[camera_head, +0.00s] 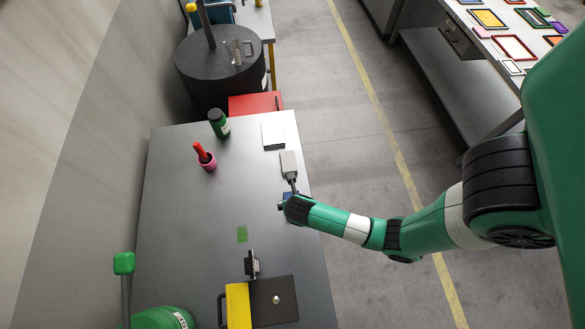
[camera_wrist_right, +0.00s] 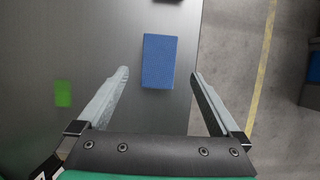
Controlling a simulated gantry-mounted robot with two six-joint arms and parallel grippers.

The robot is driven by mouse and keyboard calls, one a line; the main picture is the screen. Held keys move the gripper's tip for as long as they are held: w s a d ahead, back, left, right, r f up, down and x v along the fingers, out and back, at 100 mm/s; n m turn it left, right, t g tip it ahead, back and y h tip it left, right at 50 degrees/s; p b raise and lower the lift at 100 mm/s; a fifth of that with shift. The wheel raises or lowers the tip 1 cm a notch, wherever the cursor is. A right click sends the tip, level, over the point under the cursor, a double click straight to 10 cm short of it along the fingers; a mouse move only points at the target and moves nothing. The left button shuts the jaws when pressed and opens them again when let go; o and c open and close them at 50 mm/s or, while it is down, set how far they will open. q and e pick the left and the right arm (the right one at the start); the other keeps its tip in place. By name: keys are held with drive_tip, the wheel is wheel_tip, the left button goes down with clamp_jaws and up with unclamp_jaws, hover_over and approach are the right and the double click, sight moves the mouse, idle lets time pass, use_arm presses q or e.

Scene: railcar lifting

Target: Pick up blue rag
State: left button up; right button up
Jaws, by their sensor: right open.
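The blue rag (camera_wrist_right: 159,60) is a flat blue rectangle lying on the grey table (camera_wrist_right: 80,40). In the head view only a small blue part of it (camera_head: 288,195) shows near the table's right edge, mostly hidden by my right wrist. My right gripper (camera_wrist_right: 160,74) is open and empty, its fingers spread wider than the rag. In the right wrist view the fingertips lie to either side of the rag's lower part; I cannot tell their height above it. My left gripper is not in view.
A flat green patch (camera_head: 242,234) lies left of my right wrist. A grey tool (camera_head: 289,164) with a dark handle lies just beyond the rag. A dark green bottle (camera_head: 219,123) and a pink cup with a red tool (camera_head: 204,156) stand farther back. The table's middle is clear.

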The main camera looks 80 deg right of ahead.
drive_tip(key=x, duration=0.4)
drive_tip(key=shift+w+f+b, duration=0.1)
drive_tip(key=shift+b, duration=0.3)
drive_tip(key=b+x, duration=0.1)
drive_tip(key=x, duration=0.3)
drive_tip(key=shift+f+b, duration=0.3)
drive_tip(key=shift+b, duration=0.05)
drive_tip(key=shift+d+f, duration=0.15)
drive_tip(key=shift+f, duration=0.15)
drive_tip(key=c, duration=1.3)
drive_tip(key=shift+r, duration=0.15)
